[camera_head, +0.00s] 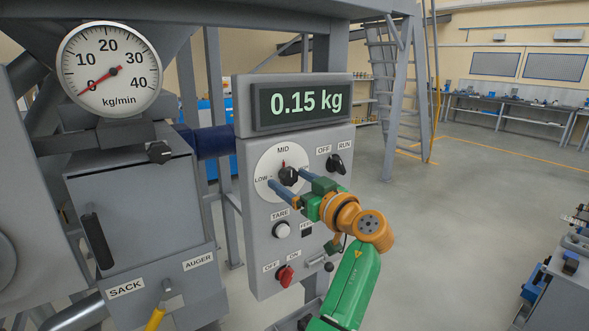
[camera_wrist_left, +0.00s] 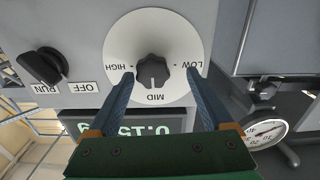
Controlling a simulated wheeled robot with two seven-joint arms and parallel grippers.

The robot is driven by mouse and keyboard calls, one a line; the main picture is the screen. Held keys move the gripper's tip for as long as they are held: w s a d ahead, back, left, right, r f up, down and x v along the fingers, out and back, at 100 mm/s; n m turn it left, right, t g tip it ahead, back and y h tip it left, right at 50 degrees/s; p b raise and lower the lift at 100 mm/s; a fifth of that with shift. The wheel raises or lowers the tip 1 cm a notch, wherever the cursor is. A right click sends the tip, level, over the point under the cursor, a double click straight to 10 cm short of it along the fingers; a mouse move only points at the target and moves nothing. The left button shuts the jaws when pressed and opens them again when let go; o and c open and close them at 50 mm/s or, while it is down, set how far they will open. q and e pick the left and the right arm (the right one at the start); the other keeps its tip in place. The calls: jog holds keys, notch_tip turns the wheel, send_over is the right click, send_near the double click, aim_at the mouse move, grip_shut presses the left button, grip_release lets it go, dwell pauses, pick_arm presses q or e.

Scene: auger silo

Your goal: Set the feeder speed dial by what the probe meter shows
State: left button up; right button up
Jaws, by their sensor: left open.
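The speed dial is a white disc (camera_head: 262,160) marked LOW, MID and HIGH, with a black knob (camera_head: 289,176). In the left wrist view, the knob (camera_wrist_left: 154,70) has its light line towards MID. My left gripper (camera_head: 287,179) is open, with its blue fingers spread on either side of the knob; I cannot tell whether they touch it. A round kg/min gauge (camera_head: 110,57) has its red needle near 0. A digital display (camera_head: 302,103) reads 0.15 kg; the wrist view shows it partly covered by the gripper. My right gripper is not in view.
The control box also carries an OFF/RUN knob (camera_head: 336,163), a white TARE button (camera_head: 281,230) and a red OFF/ON switch (camera_head: 286,276). A SACK/AUGER lever (camera_head: 156,318) with a yellow grip stands lower left. Open floor (camera_head: 465,190) lies to the right.

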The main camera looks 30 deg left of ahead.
pick_arm(q)
jog(key=shift+w+a+r, duration=0.1)
jog(key=shift+w+a, duration=0.15)
jog(key=shift+a, duration=0.15)
jog(key=shift+w, duration=0.25)
jog(key=shift+w+d+f, duration=0.2)
jog(key=shift+d+f, duration=0.05)
jog(key=shift+d, duration=0.1)
jog(key=shift+s+a+r, duration=0.1)
jog(key=shift+s, duration=0.05)
grip_shut()
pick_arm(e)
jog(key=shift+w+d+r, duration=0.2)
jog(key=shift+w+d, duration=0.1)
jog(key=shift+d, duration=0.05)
